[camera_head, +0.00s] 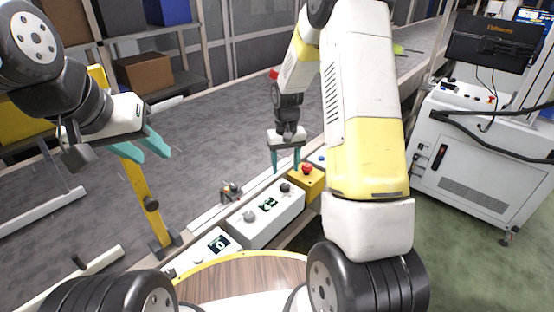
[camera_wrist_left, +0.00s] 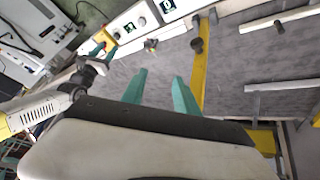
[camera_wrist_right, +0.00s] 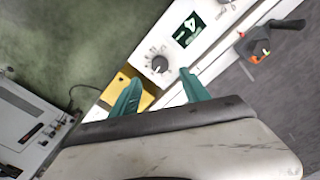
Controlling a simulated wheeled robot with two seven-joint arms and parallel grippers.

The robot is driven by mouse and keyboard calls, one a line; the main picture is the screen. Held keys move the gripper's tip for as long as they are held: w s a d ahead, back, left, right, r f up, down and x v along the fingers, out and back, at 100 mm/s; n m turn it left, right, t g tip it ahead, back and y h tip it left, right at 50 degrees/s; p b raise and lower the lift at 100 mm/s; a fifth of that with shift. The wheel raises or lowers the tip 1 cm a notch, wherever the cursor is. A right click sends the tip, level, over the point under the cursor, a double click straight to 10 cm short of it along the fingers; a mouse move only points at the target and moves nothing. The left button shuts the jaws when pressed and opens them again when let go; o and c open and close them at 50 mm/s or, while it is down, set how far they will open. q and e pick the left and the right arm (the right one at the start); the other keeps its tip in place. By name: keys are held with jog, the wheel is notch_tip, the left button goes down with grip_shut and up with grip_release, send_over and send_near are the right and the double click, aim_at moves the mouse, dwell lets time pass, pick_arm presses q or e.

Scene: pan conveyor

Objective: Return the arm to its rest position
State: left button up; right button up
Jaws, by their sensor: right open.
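My left gripper (camera_head: 152,154) hangs over the left part of the grey conveyor belt (camera_head: 225,120), near a yellow post. Its teal fingers are apart and empty, as the left wrist view (camera_wrist_left: 161,82) also shows. My right gripper (camera_head: 285,168) points down just behind the yellow box (camera_head: 301,184) with a red button (camera_head: 307,168) at the conveyor's near edge. Its teal fingers are apart with nothing held. In the right wrist view the gripper (camera_wrist_right: 161,82) has the yellow box (camera_wrist_right: 146,97) partly hidden behind its fingers. I cannot tell whether they touch the box.
A white control box (camera_head: 268,217) with knobs and a small screen stands left of the yellow box. A yellow post (camera_head: 145,195) rises at the left. A white wheeled cabinet (camera_head: 465,155) stands at the right. A brown box (camera_head: 143,72) is on the back shelf. The belt's middle is clear.

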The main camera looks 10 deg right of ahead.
jog(key=shift+r, duration=0.1)
jog(key=s+r+t, duration=0.1)
jog(key=s+r, duration=0.2)
jog(key=r, duration=0.3)
jog(key=s+r+t+y, duration=0.1)
jog(key=s+r, duration=0.2)
jog(key=r, duration=0.3)
jog(key=s+r+t, duration=0.1)
jog(key=s+r, duration=0.2)
jog(key=r, duration=0.3)
jog(key=s+a+r+t, duration=0.1)
jog(key=s+r, duration=0.3)
jog(key=s, duration=0.4)
jog(key=s+a+r+t+y, duration=0.1)
jog(key=s+r+t, duration=0.1)
jog(key=s+r, duration=0.2)
jog(key=s, duration=0.3)
jog(key=shift+s+r, duration=0.25)
jog(key=shift+s, duration=0.1)
